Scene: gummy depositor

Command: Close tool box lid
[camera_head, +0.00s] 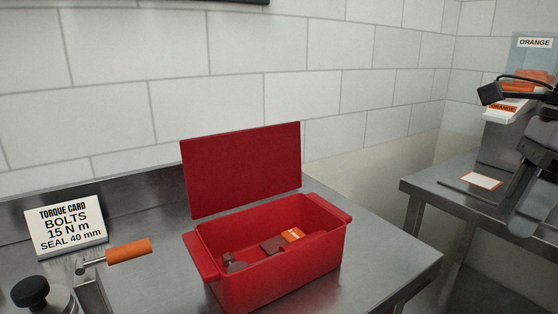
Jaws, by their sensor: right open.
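The red tool box (285,280) stands on the steel bench with its long side toward me. Its red lid (243,168) is raised, standing steeply up along the back rim, so the box is open. Inside lie an orange-and-white item (293,235), a dark brown block (273,245) and a grey metal piece (235,265). My right gripper (518,214) is at the right edge, open, well to the right of the box and touching neither box nor lid. Part of it is cut off by the frame. My left gripper is not in view.
A torque card (66,229) stands at the left, near an orange-handled tool (128,250) and a black-knobbed item (31,292). A second steel table (428,190) at the right carries a machine with orange labels. The bench right of the box is clear. A tiled wall is behind.

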